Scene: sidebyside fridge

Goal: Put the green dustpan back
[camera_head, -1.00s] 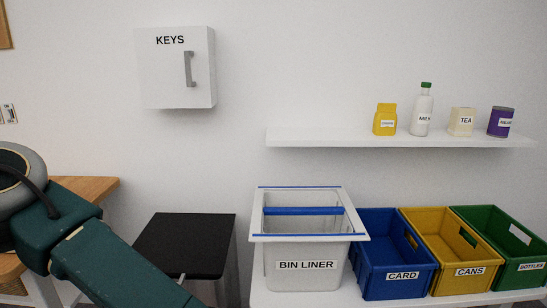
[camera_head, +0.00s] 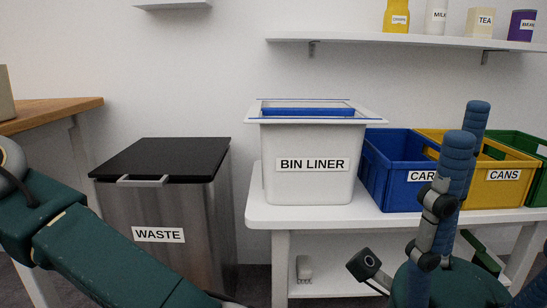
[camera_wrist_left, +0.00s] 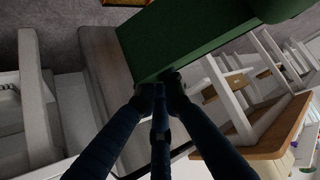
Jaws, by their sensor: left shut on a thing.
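In the left wrist view, the flat green panel of what looks like the dustpan (camera_wrist_left: 178,38) fills the top middle, just beyond my fingertips. My left gripper (camera_wrist_left: 162,92) is shut on it at its near edge; the exact grip spot is dark and partly hidden by my fingers. In the head view my left arm runs down from the left, and its gripper and the dustpan are out of the picture. My right gripper (camera_head: 463,135) stands at the bottom right with its fingers pointing up. Its fingers overlap in this view, and I see nothing clearly held.
A steel WASTE bin (camera_head: 160,236) stands left of a white table (camera_head: 300,214). The table carries the BIN LINER tub (camera_head: 312,185), a blue CARD crate (camera_head: 395,190) and a yellow CANS crate (camera_head: 500,192). A wooden table (camera_head: 50,112) is at the far left, a shelf (camera_head: 400,40) above.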

